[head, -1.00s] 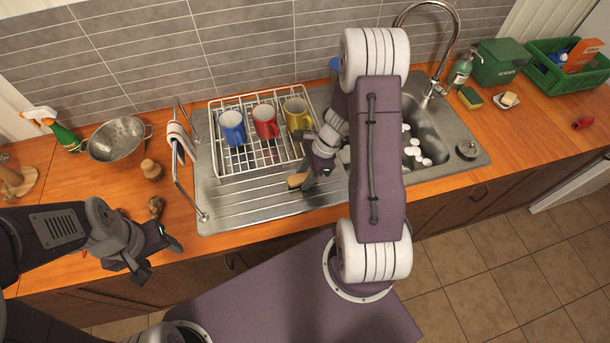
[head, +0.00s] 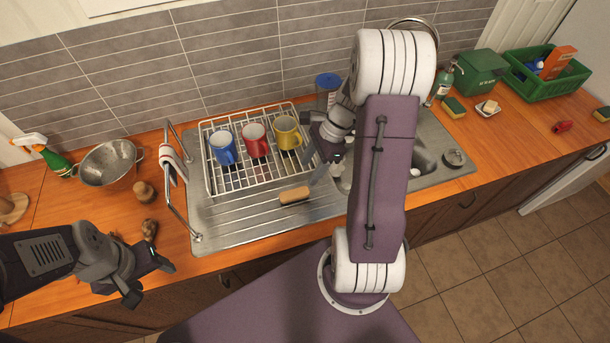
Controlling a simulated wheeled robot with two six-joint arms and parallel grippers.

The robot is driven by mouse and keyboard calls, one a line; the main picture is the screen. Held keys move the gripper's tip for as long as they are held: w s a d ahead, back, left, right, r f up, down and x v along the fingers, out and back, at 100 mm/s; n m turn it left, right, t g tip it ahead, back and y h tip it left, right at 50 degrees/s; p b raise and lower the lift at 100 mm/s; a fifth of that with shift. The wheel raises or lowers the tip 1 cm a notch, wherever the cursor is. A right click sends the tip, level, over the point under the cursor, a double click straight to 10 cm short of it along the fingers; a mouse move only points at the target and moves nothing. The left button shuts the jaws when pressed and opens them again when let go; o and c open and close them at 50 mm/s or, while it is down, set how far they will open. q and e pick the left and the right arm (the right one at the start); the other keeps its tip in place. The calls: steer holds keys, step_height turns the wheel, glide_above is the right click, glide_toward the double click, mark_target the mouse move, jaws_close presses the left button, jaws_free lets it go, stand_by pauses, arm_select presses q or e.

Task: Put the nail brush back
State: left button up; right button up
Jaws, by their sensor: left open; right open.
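The nail brush (head: 294,195), seen as a small tan wooden-backed block, lies on the ribbed steel drainboard (head: 240,220), in front of the dish rack. My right gripper (head: 316,172) is open and empty, just behind and to the right of the brush and apart from it in the picture. My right arm hides part of the sink. My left gripper (head: 150,278) is open and empty near the counter's front edge at the left.
The wire rack (head: 212,183) holds a blue mug (head: 223,148), a red mug (head: 256,139) and a yellow mug (head: 287,132). A towel rail (head: 168,195) stands left of the drainboard. A blue-topped container (head: 327,88) stands behind my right gripper. Sponges and a green crate (head: 548,88) are at the right.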

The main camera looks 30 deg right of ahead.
steer(key=s+a+n+h+b, duration=0.1)
steer(key=a+n, duration=0.4)
steer(key=n, duration=0.5)
steer(key=s+a+f+n+h+b, duration=0.1)
steer(key=s+a+n+h, duration=0.2)
steer(key=n, duration=0.7)
steer(key=s+a, duration=0.2)
steer(key=s, duration=0.1)
steer(key=shift+f+n+b, duration=0.25)
steer(key=shift+n+b, duration=0.05)
steer(key=shift+b, duration=0.1)
steer(key=shift+s+d, duration=0.1)
